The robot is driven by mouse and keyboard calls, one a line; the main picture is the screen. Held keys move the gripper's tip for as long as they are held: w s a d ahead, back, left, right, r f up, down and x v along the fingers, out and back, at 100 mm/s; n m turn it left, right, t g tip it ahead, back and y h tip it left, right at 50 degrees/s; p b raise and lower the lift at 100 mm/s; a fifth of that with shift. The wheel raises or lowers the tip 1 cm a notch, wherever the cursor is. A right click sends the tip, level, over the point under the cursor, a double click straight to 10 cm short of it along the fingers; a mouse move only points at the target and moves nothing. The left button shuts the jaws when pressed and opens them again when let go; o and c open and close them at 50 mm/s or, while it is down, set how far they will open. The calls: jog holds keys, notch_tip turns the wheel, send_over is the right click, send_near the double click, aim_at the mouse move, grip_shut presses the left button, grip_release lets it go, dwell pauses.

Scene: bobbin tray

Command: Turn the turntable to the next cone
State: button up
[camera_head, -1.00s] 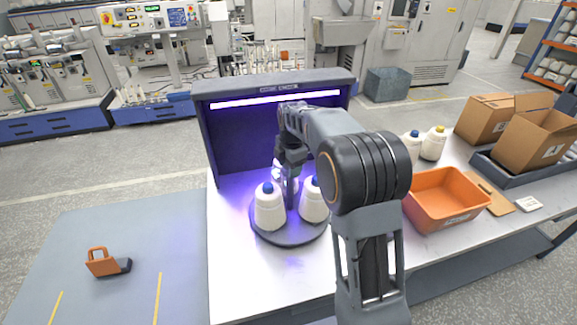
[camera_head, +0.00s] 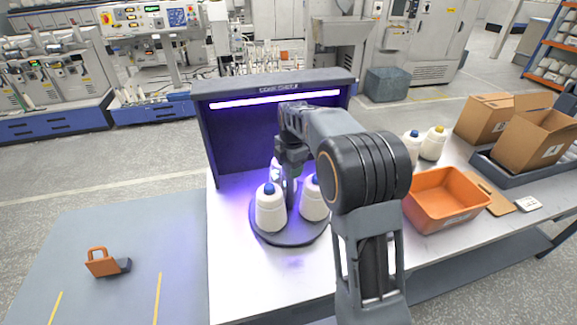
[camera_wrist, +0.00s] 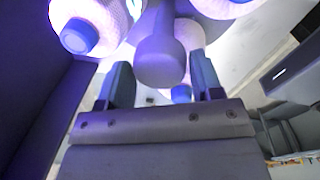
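The turntable (camera_head: 291,238) is a dark round disc on the table in front of a dark lit booth. White cones with blue tips stand on it: a front left cone (camera_head: 271,211), a front right cone (camera_head: 314,203) and a back cone (camera_head: 276,170) partly hidden by my arm. My gripper (camera_head: 290,185) points down among the cones near the disc's middle. In the wrist view its two fingers (camera_wrist: 162,82) are apart, with a grey knob (camera_wrist: 160,58) between them; gaps show on both sides. One cone's blue tip (camera_wrist: 80,37) is near the left finger.
The booth (camera_head: 230,140) has a bright light bar and closes off the back. An orange bin (camera_head: 440,222), two more cones (camera_head: 433,145) and cardboard boxes (camera_head: 535,137) stand to the right. The table front (camera_head: 265,285) is clear.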

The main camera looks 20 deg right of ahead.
jog(key=o, duration=0.3)
jog(key=r, duration=0.9)
jog(key=s+r, duration=0.1)
jog(key=r, duration=0.3)
jog(key=shift+d+r, duration=0.2)
jog(key=shift+r, duration=0.2)
jog(key=s+f+m, duration=0.4)
jog(key=f+m, duration=0.2)
jog(key=m, duration=0.6)
jog(key=s+f+m+t, duration=0.1)
jog(key=s+m, duration=0.2)
jog(key=s, duration=0.4)
jog(key=s+f+m+t, duration=0.1)
jog(key=s+m, duration=0.2)
jog(key=s, duration=0.3)
jog(key=s+f+m+t, duration=0.1)
jog(key=s+m, duration=0.3)
jog(key=s, duration=0.3)
jog(key=shift+s+a+f, duration=0.3)
jog(key=shift+f, duration=0.1)
